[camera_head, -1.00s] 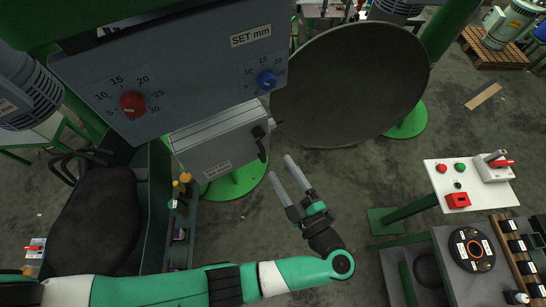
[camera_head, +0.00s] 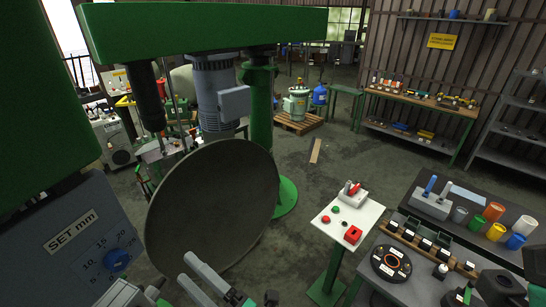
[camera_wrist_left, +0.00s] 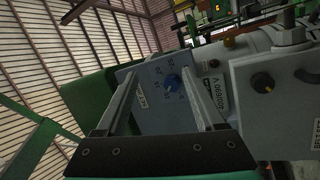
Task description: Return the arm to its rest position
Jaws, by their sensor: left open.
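My left gripper (camera_head: 195,280) shows at the bottom of the head view, its two grey fingers apart with nothing between them. It is in front of the lower edge of a large dark round disc (camera_head: 212,205). In the left wrist view the open fingers (camera_wrist_left: 122,105) frame a blue-grey panel (camera_wrist_left: 155,115) with a blue knob (camera_wrist_left: 172,82). The gap between the fingers is empty there too. The rest of my left arm is outside the head view. My right gripper does not show.
The SET mm panel (camera_head: 75,245) with its blue knob (camera_head: 117,260) stands at the left. A white control stand (camera_head: 345,220) with red and green buttons is right of the disc. A bench (camera_head: 460,235) with cups and parts fills the right. Open floor (camera_head: 310,180) lies between.

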